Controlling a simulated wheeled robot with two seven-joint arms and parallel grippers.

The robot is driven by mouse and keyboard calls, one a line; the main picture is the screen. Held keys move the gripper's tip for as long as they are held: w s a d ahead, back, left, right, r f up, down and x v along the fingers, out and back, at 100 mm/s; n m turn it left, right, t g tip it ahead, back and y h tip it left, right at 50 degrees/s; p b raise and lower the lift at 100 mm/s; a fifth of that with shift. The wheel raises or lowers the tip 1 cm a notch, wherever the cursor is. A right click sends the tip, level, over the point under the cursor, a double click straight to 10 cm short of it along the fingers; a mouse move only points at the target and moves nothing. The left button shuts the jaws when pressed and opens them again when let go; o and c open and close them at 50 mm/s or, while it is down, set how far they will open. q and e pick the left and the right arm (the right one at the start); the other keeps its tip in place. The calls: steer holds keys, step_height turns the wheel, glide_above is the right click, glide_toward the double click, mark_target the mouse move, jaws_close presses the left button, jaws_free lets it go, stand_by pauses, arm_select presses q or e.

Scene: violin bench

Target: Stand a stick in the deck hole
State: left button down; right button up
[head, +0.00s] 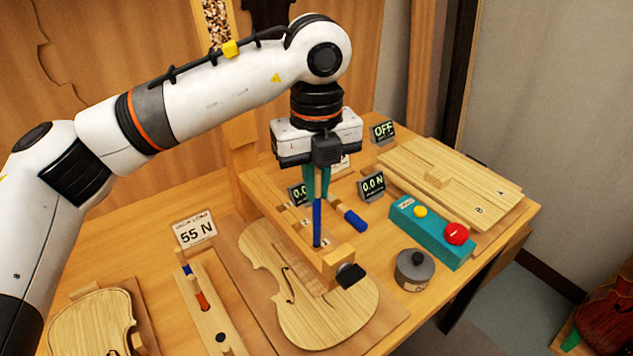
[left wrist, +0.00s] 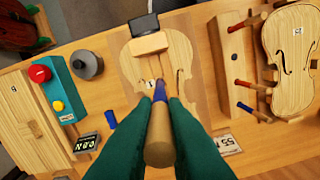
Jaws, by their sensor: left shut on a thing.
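My left gripper (head: 317,190) points down with its teal fingers shut on a stick. The stick's blue lower part (head: 317,222) hangs upright below the fingers. In the left wrist view the stick shows a wooden upper end (left wrist: 159,145) and a blue tip (left wrist: 160,92) between the fingers. The tip is over the wooden deck bar (head: 275,222), close to a small numbered label; I cannot tell whether it is in a hole. A wooden holder (head: 222,320) at the left front carries more sticks, one red (head: 202,301). My right gripper is not in view.
A violin plate (head: 340,318) lies below the deck bar. A blue-handled piece (head: 352,220) lies right of the stick. A grey knobbed weight (head: 415,270) and a teal button box (head: 430,230) stand to the right. A "55 N" card (head: 195,232) stands at left.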

mark_target(317, 243)
arm_select(q)
steer(key=shift+f+b, duration=4.95)
steer(key=shift+f, duration=0.9)
steer(key=c, duration=1.4)
jaws_free()
step_height(317, 243, up, 12)
